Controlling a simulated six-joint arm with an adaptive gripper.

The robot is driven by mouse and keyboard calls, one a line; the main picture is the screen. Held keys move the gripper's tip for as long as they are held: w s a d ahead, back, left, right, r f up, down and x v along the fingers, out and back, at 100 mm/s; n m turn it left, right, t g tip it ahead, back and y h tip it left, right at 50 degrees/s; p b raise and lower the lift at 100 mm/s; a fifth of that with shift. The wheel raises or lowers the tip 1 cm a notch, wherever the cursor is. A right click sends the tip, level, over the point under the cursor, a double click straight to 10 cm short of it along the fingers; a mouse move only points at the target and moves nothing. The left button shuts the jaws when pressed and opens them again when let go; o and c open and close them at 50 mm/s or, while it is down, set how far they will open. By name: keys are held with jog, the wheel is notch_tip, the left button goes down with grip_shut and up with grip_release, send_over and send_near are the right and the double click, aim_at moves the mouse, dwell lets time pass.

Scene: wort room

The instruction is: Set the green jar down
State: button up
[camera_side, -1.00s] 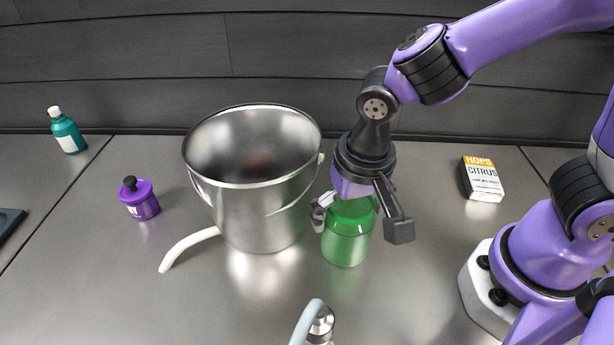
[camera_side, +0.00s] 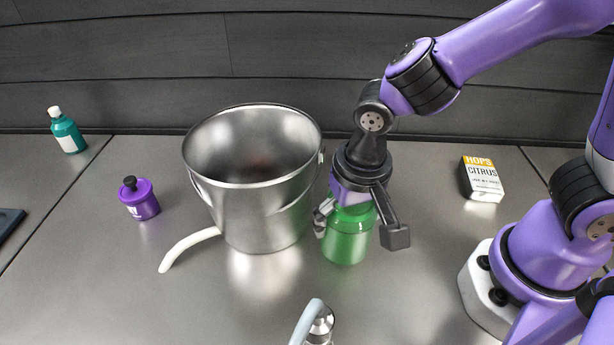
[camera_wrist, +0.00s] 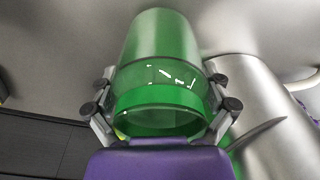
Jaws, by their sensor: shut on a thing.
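The green jar (camera_side: 347,243) is upright at the right of the steel bucket, a translucent green with a narrower neck. Whether its base touches the table is hard to tell. My gripper (camera_side: 361,222) is around the jar's upper part, shut on it, with fingers on both sides. In the wrist view the jar (camera_wrist: 155,45) fills the middle, and the fingers of my gripper (camera_wrist: 160,103) flank its near end.
The steel bucket (camera_side: 235,205) with a pale curved tube (camera_side: 188,247) stands close on the left. A hops box (camera_side: 482,179) lies at the right. A purple pot (camera_side: 140,200) and teal bottle (camera_side: 67,133) stand left. A metal tap (camera_side: 318,325) is in front.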

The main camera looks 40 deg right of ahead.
jog(key=r, duration=0.4)
jog(key=shift+s+a, duration=0.3)
jog(key=s+a+r, duration=0.2)
jog(key=s, duration=0.1)
jog(key=s+a+r, duration=0.4)
jog(key=s, duration=0.1)
jog(key=shift+s+r, duration=0.15)
jog(key=shift+s, duration=0.15)
jog(key=w+a+n+y, duration=0.1)
jog(key=w+a+n, duration=0.3)
jog(key=a+n, duration=0.55)
jog(key=w+a+n+y, duration=0.1)
jog(key=w+a+n, duration=0.3)
jog(key=a+n, duration=0.5)
jog(key=shift+m+g, duration=0.3)
jog(key=shift+m, duration=0.05)
jog(key=shift+w+d+f, duration=0.2)
jog(key=shift+w+f, duration=1.55)
jog(key=shift+w, duration=0.1)
jog(key=shift+w+d+f, duration=0.15)
jog(key=shift+w+f, duration=1.65)
jog(key=shift+w, duration=0.05)
jog(key=shift+w+d+f, duration=0.2)
jog(key=shift+w+f, duration=1.55)
jog(key=shift+w, duration=0.1)
jog(key=o, duration=1)
jog(key=shift+f, duration=0.15)
jog(key=shift+o, duration=0.2)
